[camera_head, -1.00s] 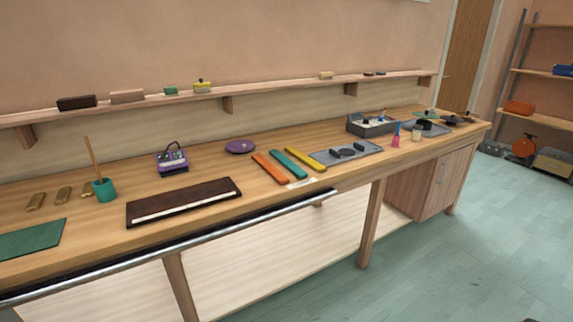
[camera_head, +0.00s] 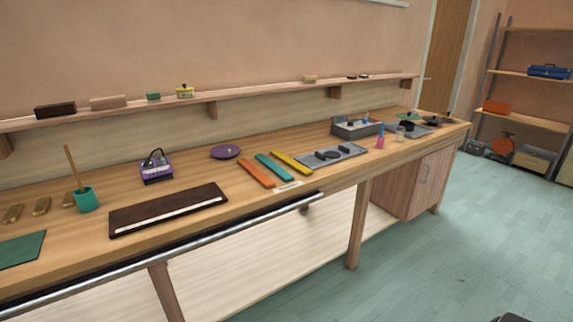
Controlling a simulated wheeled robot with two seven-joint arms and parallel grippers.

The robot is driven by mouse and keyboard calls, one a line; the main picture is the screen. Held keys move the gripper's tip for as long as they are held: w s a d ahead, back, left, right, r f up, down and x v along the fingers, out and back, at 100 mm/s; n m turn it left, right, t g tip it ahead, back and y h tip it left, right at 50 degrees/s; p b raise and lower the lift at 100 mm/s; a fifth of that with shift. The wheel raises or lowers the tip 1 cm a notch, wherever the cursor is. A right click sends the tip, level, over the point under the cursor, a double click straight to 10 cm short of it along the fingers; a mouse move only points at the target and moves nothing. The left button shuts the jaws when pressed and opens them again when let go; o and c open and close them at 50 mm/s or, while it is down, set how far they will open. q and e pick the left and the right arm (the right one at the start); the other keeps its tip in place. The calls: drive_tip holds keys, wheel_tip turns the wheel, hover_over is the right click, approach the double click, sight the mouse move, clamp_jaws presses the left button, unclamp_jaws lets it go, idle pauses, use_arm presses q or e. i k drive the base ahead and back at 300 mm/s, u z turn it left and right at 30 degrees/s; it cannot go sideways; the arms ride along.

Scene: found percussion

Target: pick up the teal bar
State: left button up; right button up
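The teal bar (camera_head: 274,167) lies flat on the wooden workbench (camera_head: 235,200), around the middle of the view. It lies between an orange bar (camera_head: 256,173) on its left and a yellow bar (camera_head: 292,162) on its right, with small gaps between them. Neither of my grippers can be made out.
A dark keyboard-like box (camera_head: 168,209) lies left of the bars, and a grey tray (camera_head: 331,155) with black pieces lies right. A purple disc (camera_head: 225,151) sits behind. A metal rail (camera_head: 200,246) runs along the bench's front. The floor (camera_head: 430,250) at right is clear.

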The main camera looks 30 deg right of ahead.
sight(285, 177)
drive_tip(key=z, duration=0.55)
drive_tip(key=k, duration=1.35)
drive_tip(key=z, duration=1.15)
drive_tip(key=i, duration=0.95)
drive_tip(key=z, duration=0.95)
drive_tip(key=i, duration=1.95)
drive_tip(key=u, duration=0.35)
drive_tip(key=i, duration=0.9)
drive_tip(key=u, duration=1.55)
drive_tip(key=i, duration=0.75)
drive_tip(key=u, duration=0.7)
drive_tip(key=i, duration=0.35)
drive_tip(key=u, duration=0.05)
